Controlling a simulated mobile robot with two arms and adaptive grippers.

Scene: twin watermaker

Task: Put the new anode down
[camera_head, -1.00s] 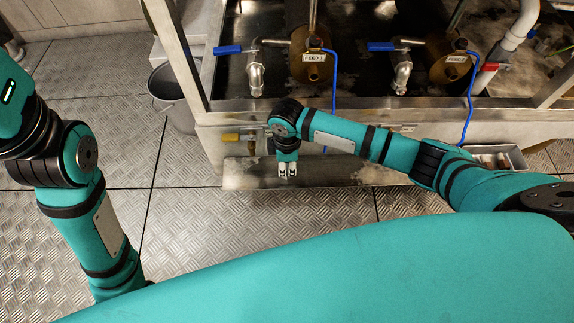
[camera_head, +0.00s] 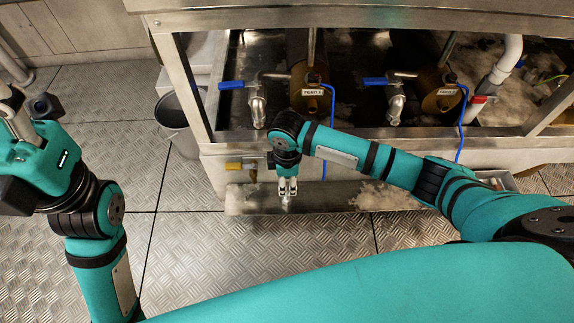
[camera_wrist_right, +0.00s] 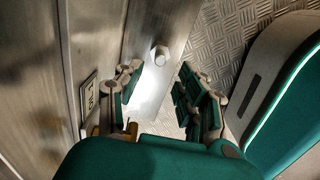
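My right gripper (camera_head: 287,190) hangs fingers down over the metal ledge at the foot of the frame. In the right wrist view its fingers (camera_wrist_right: 164,92) stand apart, with a gap between them. A small pale, stubby cylinder (camera_wrist_right: 159,54), possibly the anode, shows on the ledge beyond the fingertips and looks clear of both. In the head view a small pale spot just under the fingertips may be the same piece. My left gripper (camera_head: 15,125) is at the far left edge, partly cut off; its finger opening cannot be made out.
The bare metal ledge (camera_head: 330,198) runs under the frame. Above it are blue-handled valves (camera_head: 238,85), brown cylinders (camera_head: 309,100) with blue cables, and a yellow-handled valve (camera_head: 236,166). A grey bucket (camera_head: 180,125) stands at left. The tread-plate floor (camera_head: 200,245) is clear in front.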

